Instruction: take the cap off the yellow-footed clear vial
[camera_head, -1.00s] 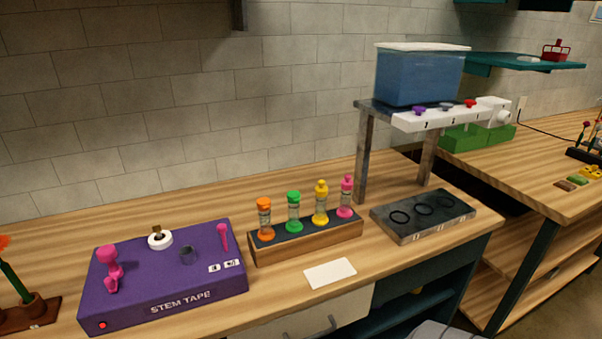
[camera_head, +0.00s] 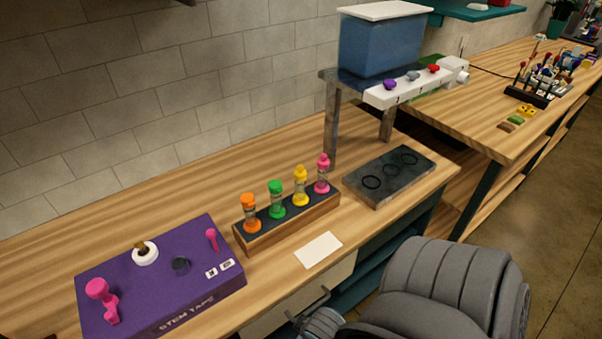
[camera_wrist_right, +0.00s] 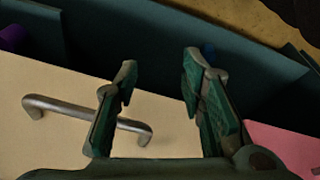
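The yellow-footed clear vial (camera_head: 300,188) stands upright in the wooden rack (camera_head: 290,226), between the green vial (camera_head: 277,200) and the pink vial (camera_head: 322,175). Its yellow cap (camera_head: 300,172) is on top. An orange vial (camera_head: 251,214) stands at the rack's left end. My right arm shows at the bottom of the head view; its fingers are not clear there. In the right wrist view my right gripper (camera_wrist_right: 160,95) is open and empty, with a drawer front and its metal handle beyond the fingers. My left gripper is not in view.
A purple stem tape box (camera_head: 160,280) is left of the rack. A white card (camera_head: 318,249) lies in front of it. A dark plate with rings (camera_head: 390,176) and a stand with a blue tank (camera_head: 380,45) are to the right. A drawer handle (camera_wrist_right: 85,115) is near my right gripper.

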